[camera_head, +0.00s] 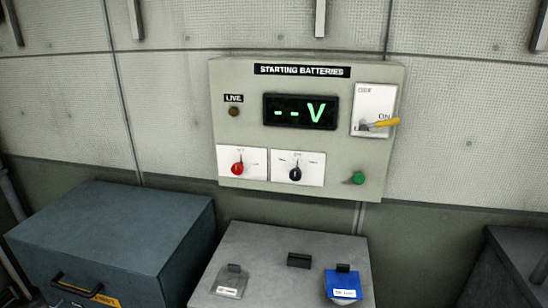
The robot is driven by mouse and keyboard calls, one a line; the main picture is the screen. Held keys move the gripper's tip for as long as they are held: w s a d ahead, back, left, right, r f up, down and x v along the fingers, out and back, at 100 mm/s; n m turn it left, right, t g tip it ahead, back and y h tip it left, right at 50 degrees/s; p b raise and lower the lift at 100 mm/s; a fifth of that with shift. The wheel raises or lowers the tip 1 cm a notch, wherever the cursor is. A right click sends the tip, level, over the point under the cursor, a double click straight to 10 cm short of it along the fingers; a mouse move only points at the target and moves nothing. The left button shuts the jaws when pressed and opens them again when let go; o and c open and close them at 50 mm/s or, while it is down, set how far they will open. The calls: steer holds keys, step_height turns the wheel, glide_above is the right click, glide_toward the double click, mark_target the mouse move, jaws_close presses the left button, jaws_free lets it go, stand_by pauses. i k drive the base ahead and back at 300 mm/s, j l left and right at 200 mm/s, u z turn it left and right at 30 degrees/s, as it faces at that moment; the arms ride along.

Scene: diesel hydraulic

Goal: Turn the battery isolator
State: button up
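A beige panel (230,124) headed "STARTING BATTERIES" is fixed to the wall. At its upper right, a white plate (374,98) marked OFF at the top and ON at the right carries a rotary switch with a yellow handle (387,122), which appears to be the battery isolator. The handle points right, just below the ON mark. A display (300,111) shows green "-- V". The lamp under the LIVE label (234,112) is dull brown and looks unlit. My gripper is not in view.
Lower on the panel are a red knob (237,168), a black knob (295,173) and a green button (358,178). Below stand a grey box (270,245) bearing a blue tag (343,284), and a blue-grey cabinet (120,235) at left. The space before the panel looks clear.

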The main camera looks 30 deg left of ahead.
mark_target(237, 169)
steer(key=u, duration=1.5)
steer(key=i+j+z, duration=0.55)
steer(key=i+j, duration=0.05)
